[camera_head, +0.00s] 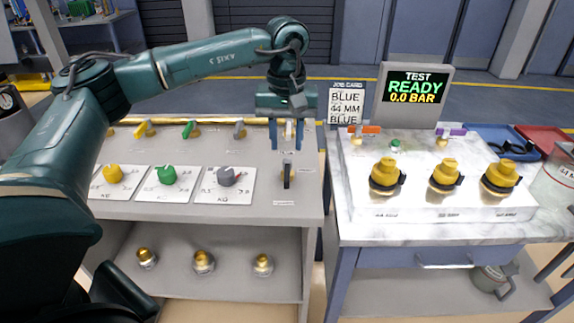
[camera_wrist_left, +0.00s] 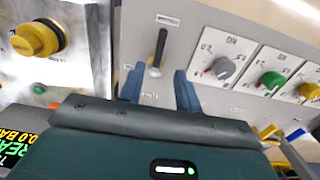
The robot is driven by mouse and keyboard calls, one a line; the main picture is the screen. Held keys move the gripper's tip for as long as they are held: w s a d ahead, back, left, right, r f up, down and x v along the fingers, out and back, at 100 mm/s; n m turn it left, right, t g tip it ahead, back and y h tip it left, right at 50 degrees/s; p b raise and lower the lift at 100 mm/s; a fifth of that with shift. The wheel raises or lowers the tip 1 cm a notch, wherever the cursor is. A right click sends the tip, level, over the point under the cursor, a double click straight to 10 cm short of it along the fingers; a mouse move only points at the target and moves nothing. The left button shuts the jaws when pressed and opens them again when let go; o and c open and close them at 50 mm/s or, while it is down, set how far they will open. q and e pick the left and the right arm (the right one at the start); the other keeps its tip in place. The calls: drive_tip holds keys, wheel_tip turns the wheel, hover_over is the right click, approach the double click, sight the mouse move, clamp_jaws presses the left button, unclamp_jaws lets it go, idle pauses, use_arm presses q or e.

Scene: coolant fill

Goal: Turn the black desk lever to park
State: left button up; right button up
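The black desk lever (camera_head: 287,176) stands on the right part of the grey desk, right of the row of knobs. In the left wrist view the lever (camera_wrist_left: 158,50) shows a dark handle with a brass-coloured part at its lower end. My left gripper (camera_head: 287,146) points down just behind the lever in the head view, with its two blue fingers apart. In the wrist view the lever's lower end lies close to the gap between the fingertips (camera_wrist_left: 157,74). Nothing is held, and I cannot tell whether a finger touches the lever. My right gripper is not in view.
Yellow (camera_head: 112,174), green (camera_head: 167,175) and grey (camera_head: 226,176) knobs sit left of the lever. Small coloured valve handles (camera_head: 190,130) line the desk's back. Right are a bench with yellow-capped fittings (camera_head: 444,174), a job card (camera_head: 346,104) and a READY display (camera_head: 415,87).

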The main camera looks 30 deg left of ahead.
sight(287, 172)
use_arm(q)
wheel_tip(287, 172, down, 8)
drive_tip(key=shift+r+p, duration=0.15)
drive_tip(key=shift+p, duration=0.2)
drive_tip(key=shift+c, duration=0.3)
clamp_jaws()
